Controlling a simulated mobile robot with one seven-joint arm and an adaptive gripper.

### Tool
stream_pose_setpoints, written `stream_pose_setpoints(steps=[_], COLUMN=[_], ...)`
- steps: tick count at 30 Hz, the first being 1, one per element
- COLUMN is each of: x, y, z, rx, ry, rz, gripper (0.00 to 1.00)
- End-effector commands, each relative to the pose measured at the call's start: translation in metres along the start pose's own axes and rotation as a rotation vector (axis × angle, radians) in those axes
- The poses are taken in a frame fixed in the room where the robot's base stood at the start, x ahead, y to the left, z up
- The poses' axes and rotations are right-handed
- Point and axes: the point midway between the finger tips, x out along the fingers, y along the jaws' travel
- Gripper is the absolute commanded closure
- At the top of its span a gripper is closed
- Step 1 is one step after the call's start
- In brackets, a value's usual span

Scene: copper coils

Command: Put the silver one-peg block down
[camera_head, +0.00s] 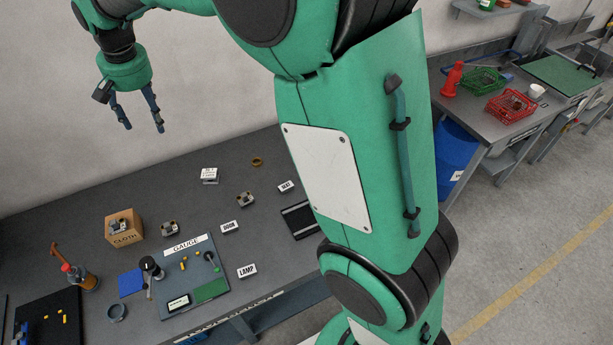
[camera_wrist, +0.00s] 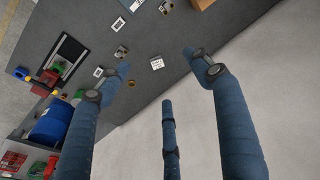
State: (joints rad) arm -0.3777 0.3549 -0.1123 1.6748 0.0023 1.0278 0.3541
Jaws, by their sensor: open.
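My gripper (camera_head: 144,128) is open and empty, raised well above the back of the grey workbench. Its blue fingers (camera_wrist: 157,70) are spread apart in the wrist view, with bench and wall beyond them. Small silver-grey blocks stand on the bench: one by the gauge board (camera_head: 169,228), one further right (camera_head: 245,198), and one on top of the cardboard CLOTH box (camera_head: 119,227). Two blocks also show in the wrist view (camera_wrist: 121,51) (camera_wrist: 166,7). Their pegs are too small to count, so I cannot tell which is the silver one-peg block.
A white labelled piece (camera_head: 209,175) and a brass ring (camera_head: 257,161) are at the back. The GAUGE board (camera_head: 205,262), a bottle (camera_head: 80,277), a blue square (camera_head: 131,283) and label plates (camera_head: 247,271) occupy the front and left. Bare bench lies behind the CLOTH box.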

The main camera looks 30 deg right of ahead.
Motion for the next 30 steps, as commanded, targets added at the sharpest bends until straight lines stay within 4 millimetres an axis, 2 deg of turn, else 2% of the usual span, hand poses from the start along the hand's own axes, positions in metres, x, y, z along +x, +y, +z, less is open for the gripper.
stream_pose_setpoints(steps=[3, 12, 21, 30], x=[-0.027, -0.079, -0.117, -0.14], y=[0.027, 0.086, 0.139, 0.184], z=[0.018, 0.07, 0.132, 0.201], rx=[0.003, 0.005, 0.007, 0.008], ry=[0.021, 0.073, 0.123, 0.174], rz=[-0.002, -0.002, 0.004, 0.015], gripper=[0.35, 0.35, 0.35, 0.35])
